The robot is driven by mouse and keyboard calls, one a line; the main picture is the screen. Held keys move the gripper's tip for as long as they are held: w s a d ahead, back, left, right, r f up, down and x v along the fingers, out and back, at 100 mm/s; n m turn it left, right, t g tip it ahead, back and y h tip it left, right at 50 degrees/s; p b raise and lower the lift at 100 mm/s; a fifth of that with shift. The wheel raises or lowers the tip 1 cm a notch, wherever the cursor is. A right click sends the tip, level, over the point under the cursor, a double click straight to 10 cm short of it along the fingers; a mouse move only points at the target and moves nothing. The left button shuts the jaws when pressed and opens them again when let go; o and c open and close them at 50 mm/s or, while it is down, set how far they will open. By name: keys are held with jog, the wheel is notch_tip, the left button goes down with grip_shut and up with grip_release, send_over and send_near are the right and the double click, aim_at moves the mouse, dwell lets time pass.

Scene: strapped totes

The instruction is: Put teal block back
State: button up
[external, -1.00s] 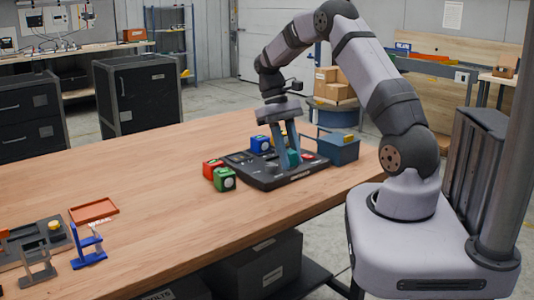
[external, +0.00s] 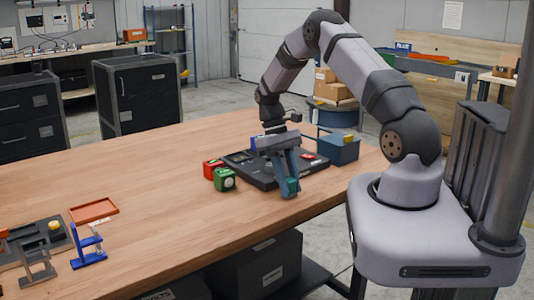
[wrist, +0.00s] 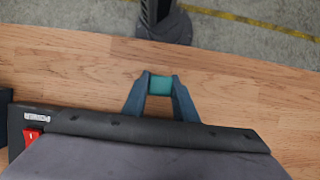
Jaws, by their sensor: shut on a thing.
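The teal block (external: 292,186) is between the fingertips of my gripper (external: 288,192), in front of the dark tray's near edge in the external view. My gripper is shut on it. In the wrist view the teal block (wrist: 161,84) sits between the two blue-grey fingers (wrist: 161,90), with bare wood around it. I cannot tell whether the block touches the table. The dark tray (external: 255,177) lies just behind the gripper, and my gripper hides part of it.
A red block (external: 212,168) and a green block (external: 225,180) stand left of the tray. A blue block (external: 254,143) is partly hidden behind my gripper. A blue tote (external: 339,150) stands right of the tray. The table's front edge is close to the gripper; the table's middle left is clear.

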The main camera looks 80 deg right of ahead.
jog(key=shift+f, duration=0.2)
jog(key=o, duration=1)
jog(key=shift+c, duration=0.2)
jog(key=shift+r, duration=0.1)
jog(key=b+v, duration=0.3)
jog(key=v, duration=0.9)
jog(key=shift+r, duration=0.15)
